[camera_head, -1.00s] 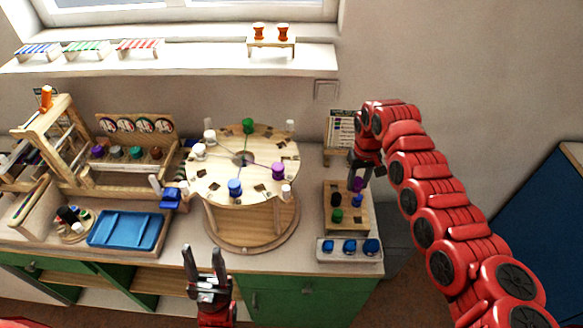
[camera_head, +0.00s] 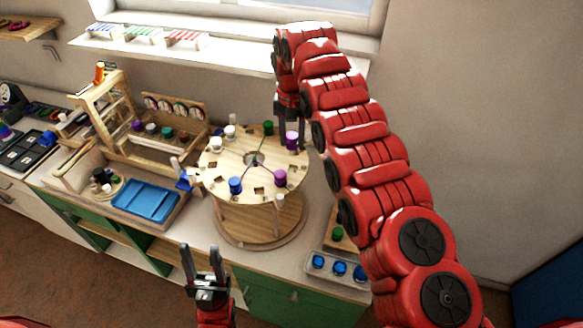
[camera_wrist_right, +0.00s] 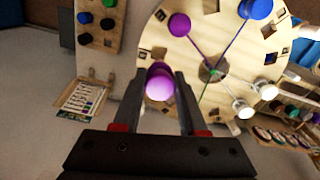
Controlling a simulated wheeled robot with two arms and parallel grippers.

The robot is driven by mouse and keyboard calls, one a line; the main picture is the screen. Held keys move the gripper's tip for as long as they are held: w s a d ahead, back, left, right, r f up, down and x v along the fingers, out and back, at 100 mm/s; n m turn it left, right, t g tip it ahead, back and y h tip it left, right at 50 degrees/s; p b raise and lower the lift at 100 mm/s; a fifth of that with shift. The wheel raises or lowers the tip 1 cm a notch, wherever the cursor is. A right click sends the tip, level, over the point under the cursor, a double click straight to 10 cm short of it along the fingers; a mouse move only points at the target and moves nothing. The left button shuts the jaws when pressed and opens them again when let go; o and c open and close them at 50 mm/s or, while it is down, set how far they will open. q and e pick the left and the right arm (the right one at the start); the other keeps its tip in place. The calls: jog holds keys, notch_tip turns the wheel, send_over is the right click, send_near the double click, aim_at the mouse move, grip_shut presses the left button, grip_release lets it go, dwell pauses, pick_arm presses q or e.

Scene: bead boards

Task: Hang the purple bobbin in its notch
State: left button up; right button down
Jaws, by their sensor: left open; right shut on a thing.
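My right gripper (camera_head: 290,118) is shut on the purple bobbin (camera_head: 292,141), which hangs below its fingers at the far right edge of the round wooden disc (camera_head: 223,170). In the right wrist view the purple bobbin (camera_wrist_right: 159,84) sits between the fingers, beside the disc rim. The disc has notches around it, and strands run from its centre hole. Another purple bobbin (camera_head: 280,178), a blue one (camera_head: 236,186), a green one (camera_head: 268,128) and several white ones (camera_head: 216,144) stand around it. I cannot tell whether the held bobbin touches the disc. My left gripper (camera_head: 202,262) is open and empty in front of the counter.
A wooden rack (camera_head: 330,240) with bobbins is partly hidden behind my right arm, with a tray of blue caps (camera_head: 338,268) in front. A blue tray (camera_head: 147,200) and a wooden frame (camera_head: 104,105) stand left of the disc.

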aim_at(292, 154)
jog(key=f+p, duration=0.1)
jog(key=f, duration=0.3)
jog(key=shift+d+f+p, duration=0.15)
jog(key=shift+d+p, duration=0.05)
jog(key=shift+p, duration=0.2)
notch_tip(292, 154, down, 3)
jog(key=shift+s+a+f+p, duration=0.1)
jog(key=shift+a+f+p, duration=0.05)
jog(key=shift+p, duration=0.85)
jog(key=shift+f, duration=0.35)
jog(key=shift+f, duration=0.1)
jog(key=c, duration=0.9)
grip_release()
jog(key=shift+f, duration=0.15)
jog(key=o, duration=0.4)
jog(key=shift+o, duration=0.2)
